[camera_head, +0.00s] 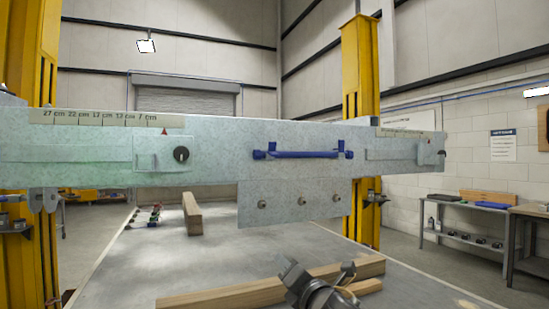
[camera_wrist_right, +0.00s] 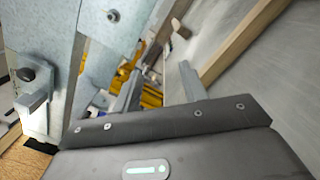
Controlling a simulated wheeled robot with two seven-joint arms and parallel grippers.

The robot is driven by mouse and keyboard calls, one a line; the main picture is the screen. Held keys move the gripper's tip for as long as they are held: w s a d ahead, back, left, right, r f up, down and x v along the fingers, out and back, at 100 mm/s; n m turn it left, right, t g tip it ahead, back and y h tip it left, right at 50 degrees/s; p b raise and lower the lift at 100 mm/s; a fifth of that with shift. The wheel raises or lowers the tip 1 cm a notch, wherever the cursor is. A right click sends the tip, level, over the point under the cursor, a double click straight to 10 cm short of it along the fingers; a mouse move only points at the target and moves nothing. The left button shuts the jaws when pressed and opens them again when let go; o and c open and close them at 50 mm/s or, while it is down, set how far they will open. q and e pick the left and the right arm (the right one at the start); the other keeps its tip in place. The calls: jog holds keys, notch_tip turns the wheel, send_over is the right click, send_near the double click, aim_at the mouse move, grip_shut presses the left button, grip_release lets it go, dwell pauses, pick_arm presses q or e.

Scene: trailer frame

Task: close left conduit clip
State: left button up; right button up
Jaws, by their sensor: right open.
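A blue conduit (camera_head: 306,154) runs level across the middle of the pale metal beam. The left conduit clip (camera_head: 271,148) is a small blue piece at its left end, with a part sticking up. Whether it is open or closed is too small to tell. A similar right clip (camera_head: 341,147) sits at the other end. My right gripper (camera_head: 316,280) is low in the head view, below the beam and apart from the conduit. In the right wrist view its fingers (camera_wrist_right: 160,86) are spread and empty. My left gripper is out of view.
A metal plate (camera_head: 290,205) with bolts hangs under the beam (camera_head: 210,150). Wooden bars (camera_head: 220,294) lie on the grey table (camera_head: 185,250) near my right gripper. Yellow posts (camera_head: 361,70) stand behind. In the right wrist view, metal plating (camera_wrist_right: 100,35) is close on the left.

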aim_at(276, 155)
notch_tip(276, 155, up, 22)
jog(key=s+n+t+y, duration=0.15)
jog(key=n+t, duration=0.25)
jog(key=n, duration=0.5)
jog(key=p+x, duration=0.1)
jog(key=x, duration=0.2)
jog(key=p+x, duration=0.2)
jog(key=x, duration=0.1)
jog(key=p+x, duration=0.1)
jog(key=x, duration=0.2)
jog(key=shift+w+d+f, duration=0.2)
jog(key=shift+w+d, duration=0.1)
jog(key=shift+w+a+r+p, duration=0.1)
jog(key=shift+w+p, duration=0.2)
jog(key=shift+p, duration=0.1)
jog(key=shift+w+a, duration=0.1)
jog(key=shift+w, duration=0.15)
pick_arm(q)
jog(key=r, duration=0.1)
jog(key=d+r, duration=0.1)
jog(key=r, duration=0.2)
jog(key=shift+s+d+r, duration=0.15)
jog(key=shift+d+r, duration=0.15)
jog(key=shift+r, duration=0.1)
pick_arm(e)
jog(key=shift+w+a, duration=0.1)
jog(key=shift+w, duration=0.1)
